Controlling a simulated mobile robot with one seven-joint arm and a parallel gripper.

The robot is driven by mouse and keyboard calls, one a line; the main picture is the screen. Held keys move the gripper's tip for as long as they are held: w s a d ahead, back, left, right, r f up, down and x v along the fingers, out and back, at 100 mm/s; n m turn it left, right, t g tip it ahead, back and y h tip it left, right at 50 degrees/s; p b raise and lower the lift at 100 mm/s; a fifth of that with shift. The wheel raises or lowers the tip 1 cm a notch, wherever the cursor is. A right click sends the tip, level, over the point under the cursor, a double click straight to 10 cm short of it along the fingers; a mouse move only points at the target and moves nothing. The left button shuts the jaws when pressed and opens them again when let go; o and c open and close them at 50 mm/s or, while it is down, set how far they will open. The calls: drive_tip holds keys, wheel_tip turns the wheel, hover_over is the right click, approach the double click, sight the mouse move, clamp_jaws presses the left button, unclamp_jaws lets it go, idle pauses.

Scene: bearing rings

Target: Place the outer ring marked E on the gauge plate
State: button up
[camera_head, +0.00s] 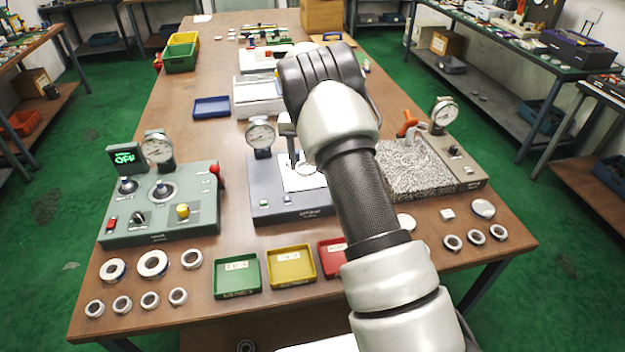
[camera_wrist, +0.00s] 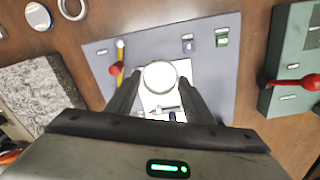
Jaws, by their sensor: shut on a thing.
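My gripper (camera_head: 299,153) is over the blue-grey gauge unit in the middle of the table. In the wrist view, its fingers (camera_wrist: 160,80) are shut on a thin metal ring (camera_wrist: 144,82), held level. The same ring (camera_head: 306,171) shows partly in the head view, beside my arm. I cannot read a letter on it. The white gauge plate (camera_head: 292,183) lies under the ring; in the wrist view the plate (camera_wrist: 154,105) shows around and through it. I cannot tell whether ring and plate touch. A round dial gauge (camera_head: 261,134) stands at the unit's back left.
A green control box (camera_head: 160,222) with a red lever stands left. A speckled slab (camera_head: 415,172) with a dial is right. Green (camera_head: 237,293), yellow (camera_head: 291,284) and red (camera_head: 331,270) trays sit in front. Several loose rings lie at front left (camera_head: 112,281) and right (camera_head: 475,237).

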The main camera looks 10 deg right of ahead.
drive_tip(key=shift+m, duration=0.9)
drive_tip(key=w+f, duration=0.1)
drive_tip(key=w, duration=0.3)
drive_tip(key=w+f, duration=0.1)
drive_tip(key=w, duration=0.1)
drive_tip(key=shift+a+f, duration=0.2)
drive_tip(key=shift+f, duration=0.1)
drive_tip(key=shift+f+b, duration=0.7)
drive_tip(key=shift+f, duration=1.3)
drive_tip(key=shift+f, duration=0.15)
drive_tip(key=shift+f+b, duration=0.1)
drive_tip(key=shift+b, duration=0.2)
drive_tip(key=o, duration=1.2)
wheel_tip(320, 180, up, 18)
drive_tip(key=p, duration=0.3)
drive_tip(key=shift+f, duration=0.25)
